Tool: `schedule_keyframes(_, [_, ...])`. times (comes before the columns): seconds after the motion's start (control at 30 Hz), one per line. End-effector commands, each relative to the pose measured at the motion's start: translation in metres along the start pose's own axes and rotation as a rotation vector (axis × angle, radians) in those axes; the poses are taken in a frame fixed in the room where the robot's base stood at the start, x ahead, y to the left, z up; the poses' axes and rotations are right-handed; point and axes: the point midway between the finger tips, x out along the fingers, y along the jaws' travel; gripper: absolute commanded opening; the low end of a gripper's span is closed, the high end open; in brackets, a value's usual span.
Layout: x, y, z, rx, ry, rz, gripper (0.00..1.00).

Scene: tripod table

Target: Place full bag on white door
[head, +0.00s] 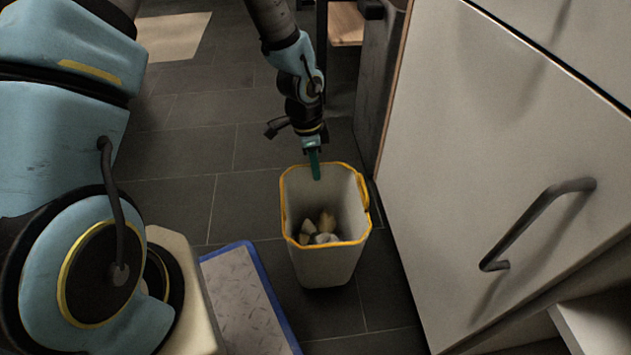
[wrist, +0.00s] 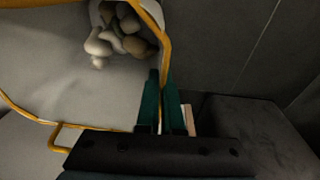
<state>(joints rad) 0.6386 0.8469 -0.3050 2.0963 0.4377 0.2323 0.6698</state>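The full bag is a stiff, white, bin-like container with a yellow rim (head: 330,265). It stands upright, apparently on the floor, with several pale, rounded lumps (head: 322,230) inside. A yellow handle (head: 363,192) is on its right side. The bag also fills the left of the wrist view (wrist: 60,60). My gripper (head: 315,168) points down at the bag's far rim. In the wrist view its green fingers (wrist: 163,95) lie close on either side of the yellow rim, one inside and one outside. The white door (head: 470,130) with a dark bar handle stands to the right.
A blue-edged grey panel (head: 245,295) lies left of the bag. A dark grey block (head: 378,80) stands behind, beside the door's edge. A white shelf (head: 600,325) is at lower right. Tiled floor (head: 190,150) is open to the left and behind.

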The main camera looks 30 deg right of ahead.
Motion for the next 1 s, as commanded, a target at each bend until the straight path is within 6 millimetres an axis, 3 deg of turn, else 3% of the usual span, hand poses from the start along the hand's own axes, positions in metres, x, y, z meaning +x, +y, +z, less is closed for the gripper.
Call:
schedule_keyframes(0.03, [0.014, 0.0, 0.002, 0.0, -0.001, 0.002, 0.0])
schedule_keyframes(0.17, [0.03, -0.002, 0.004, -0.001, 0.0, 0.0, 0.0])
schedule_keyframes(0.57, [0.033, -0.002, 0.004, 0.0, 0.0, 0.0, 0.0])
schedule_keyframes(0.83, [0.033, -0.002, 0.004, 0.0, 0.0, 0.0, 0.32])
schedule_keyframes(1.0, [0.033, -0.002, 0.004, 0.0, 0.0, 0.0, 0.34])
